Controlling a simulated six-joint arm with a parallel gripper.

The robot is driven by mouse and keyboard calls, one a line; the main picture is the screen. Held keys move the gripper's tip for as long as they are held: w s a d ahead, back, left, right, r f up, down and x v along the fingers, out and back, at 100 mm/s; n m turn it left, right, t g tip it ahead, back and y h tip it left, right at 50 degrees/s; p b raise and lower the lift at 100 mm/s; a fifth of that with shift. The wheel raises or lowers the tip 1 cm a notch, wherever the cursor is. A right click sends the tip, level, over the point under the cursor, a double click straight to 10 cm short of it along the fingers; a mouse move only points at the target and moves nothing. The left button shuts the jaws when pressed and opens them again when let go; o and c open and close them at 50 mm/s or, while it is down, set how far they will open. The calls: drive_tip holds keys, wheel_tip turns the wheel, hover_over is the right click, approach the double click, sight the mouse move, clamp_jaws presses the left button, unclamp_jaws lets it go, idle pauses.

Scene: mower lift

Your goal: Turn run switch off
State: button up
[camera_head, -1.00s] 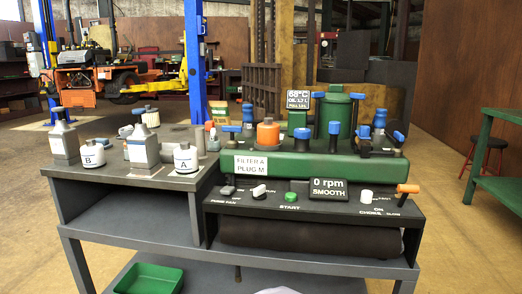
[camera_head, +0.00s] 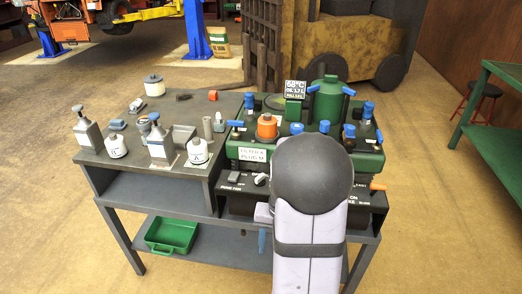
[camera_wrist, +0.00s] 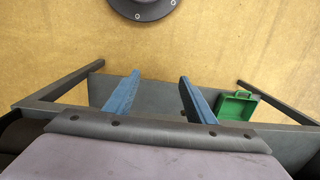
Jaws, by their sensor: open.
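The run switch (camera_head: 261,179), a small pale knob on the dark front control panel, shows in the head view just left of my arm. My gripper's blue finger (camera_head: 262,240) hangs below and in front of the panel edge, apart from the switch. In the wrist view both blue fingers of my gripper (camera_wrist: 158,77) are spread wide with nothing between them. The switch is not in the wrist view. My arm hides the panel's middle, including the start button and rpm display.
The green engine block (camera_head: 365,158) with blue-capped parts stands behind the panel. Pump bottles and white jars stand on the grey bench (camera_head: 225,105) at left. A green tray (camera_head: 172,235) lies on the lower shelf. A green table (camera_head: 498,140) is at right.

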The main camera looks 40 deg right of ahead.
drive_tip(key=w+d+r+m+t+p, duration=0.1)
drive_tip(key=w+d+r+m+p, duration=0.3)
drive_tip(key=r, duration=0.4)
drive_tip(key=m+t, duration=0.3)
drive_tip(key=m, duration=0.6)
approach(261, 176)
drive_tip(key=f, duration=0.2)
drive_tip(key=d+f, duration=0.1)
drive_tip(key=shift+s+h, duration=0.3)
drive_tip(key=m, duration=0.3)
drive_tip(key=w+r+m, duration=0.1)
drive_tip(key=m, duration=0.3)
drive_tip(key=a+r+m, duration=0.1)
drive_tip(key=m, duration=0.3)
drive_tip(key=shift+w+a+y, duration=0.1)
drive_tip(key=shift+w+y, duration=0.05)
drive_tip(key=shift+y, duration=0.25)
drive_tip(key=shift+f, duration=0.1)
drive_tip(key=shift+x, duration=3.55)
drive_tip(key=shift+w, duration=0.15)
